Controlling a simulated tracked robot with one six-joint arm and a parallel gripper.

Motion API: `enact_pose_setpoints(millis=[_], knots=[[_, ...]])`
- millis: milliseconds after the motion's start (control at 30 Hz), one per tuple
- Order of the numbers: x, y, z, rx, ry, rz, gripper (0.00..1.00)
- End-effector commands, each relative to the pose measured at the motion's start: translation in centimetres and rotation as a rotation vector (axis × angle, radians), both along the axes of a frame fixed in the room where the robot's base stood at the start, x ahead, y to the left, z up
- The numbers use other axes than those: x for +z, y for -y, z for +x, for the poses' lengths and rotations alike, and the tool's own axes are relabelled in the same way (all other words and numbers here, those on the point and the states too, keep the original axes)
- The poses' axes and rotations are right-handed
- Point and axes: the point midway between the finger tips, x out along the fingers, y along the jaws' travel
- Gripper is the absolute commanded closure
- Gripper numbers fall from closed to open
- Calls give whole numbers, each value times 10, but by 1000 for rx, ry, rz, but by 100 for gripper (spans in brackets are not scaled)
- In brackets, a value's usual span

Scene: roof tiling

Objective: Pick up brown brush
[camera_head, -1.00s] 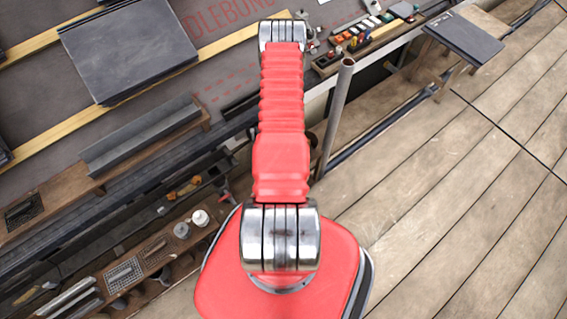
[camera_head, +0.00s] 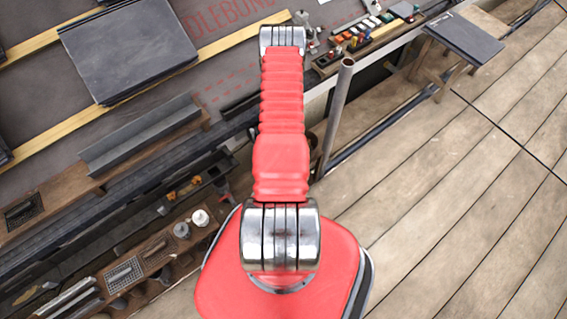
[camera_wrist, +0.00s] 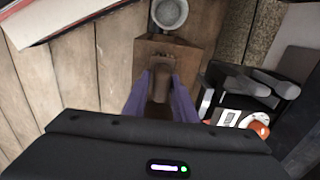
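In the wrist view the brown brush (camera_wrist: 160,82) is below my gripper, its brown handle pointing toward the gripper body. My gripper (camera_wrist: 161,84) has two purple fingers, spread apart, one on each side of the handle. I cannot make out whether either finger touches it. The dark gripper body covers the lower part of the view and hides what lies under it. In the head view my own red arm hides the gripper, and I cannot make out the brush there.
A grey round cup (camera_wrist: 170,13) stands just beyond the brush. Dark-handled tools (camera_wrist: 245,82) and a small orange item (camera_wrist: 261,130) lie close on the right. Wooden planks (camera_wrist: 75,75) to the left look clear. In the head view a metal pole (camera_head: 336,115) rises beside my arm.

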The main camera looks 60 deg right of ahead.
Motion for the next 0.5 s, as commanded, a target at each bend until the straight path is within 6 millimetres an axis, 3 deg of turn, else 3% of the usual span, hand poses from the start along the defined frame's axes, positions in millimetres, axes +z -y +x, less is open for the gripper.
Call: enact_pose_setpoints(millis=[333, 500], knots=[[0, 0, 0, 0, 0, 0, 100], [0, 0, 0, 0, 0, 0, 100]])
